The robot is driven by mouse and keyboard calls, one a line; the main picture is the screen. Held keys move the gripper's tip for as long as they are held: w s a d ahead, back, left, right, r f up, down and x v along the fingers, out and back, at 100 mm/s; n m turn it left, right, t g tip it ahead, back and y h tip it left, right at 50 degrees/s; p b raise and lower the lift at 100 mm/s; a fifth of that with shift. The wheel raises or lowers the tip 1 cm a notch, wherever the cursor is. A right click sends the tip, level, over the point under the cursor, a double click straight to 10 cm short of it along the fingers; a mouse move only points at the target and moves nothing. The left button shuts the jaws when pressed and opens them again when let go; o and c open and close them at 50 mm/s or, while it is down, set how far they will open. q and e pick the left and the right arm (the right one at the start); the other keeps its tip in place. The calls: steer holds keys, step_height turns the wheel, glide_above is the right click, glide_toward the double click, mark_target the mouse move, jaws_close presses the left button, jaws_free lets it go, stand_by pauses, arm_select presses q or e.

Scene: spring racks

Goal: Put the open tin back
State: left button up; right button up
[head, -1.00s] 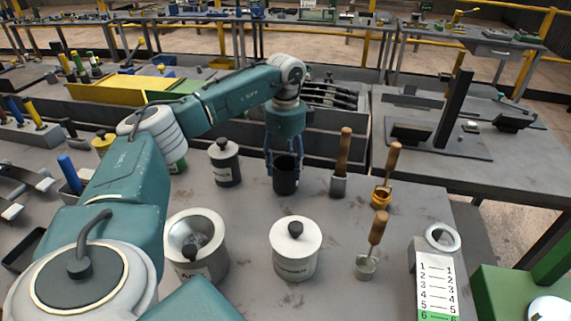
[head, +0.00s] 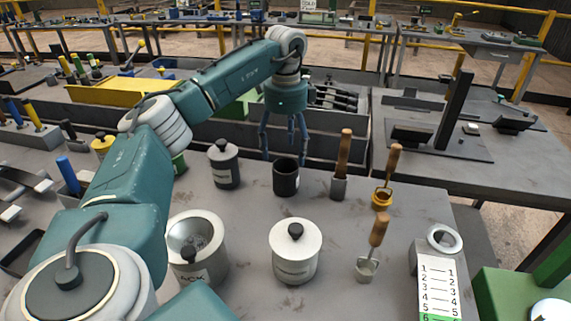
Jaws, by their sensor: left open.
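A black open tin (head: 286,180) stands upright on the grey bench, with no lid on it and a dark inside. My left gripper (head: 284,148) is open and empty, its fingers pointing down just above and behind this tin's rim, apart from it. A wide grey tin (head: 214,262) at the front left is also open, with small grey pieces inside; a black knob shows at its front. My right gripper is out of view.
A dark lidded tin (head: 225,168) stands left of the black tin, and a pale lidded tin (head: 295,268) in front. Wooden-handled tools (head: 343,155) stand to the right. A numbered card (head: 437,285) lies at the front right. Bench between the tins is clear.

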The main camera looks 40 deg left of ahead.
arm_select(q)
step_height(320, 180, up, 6)
steer(key=shift+f, duration=0.1)
stand_by(0.7)
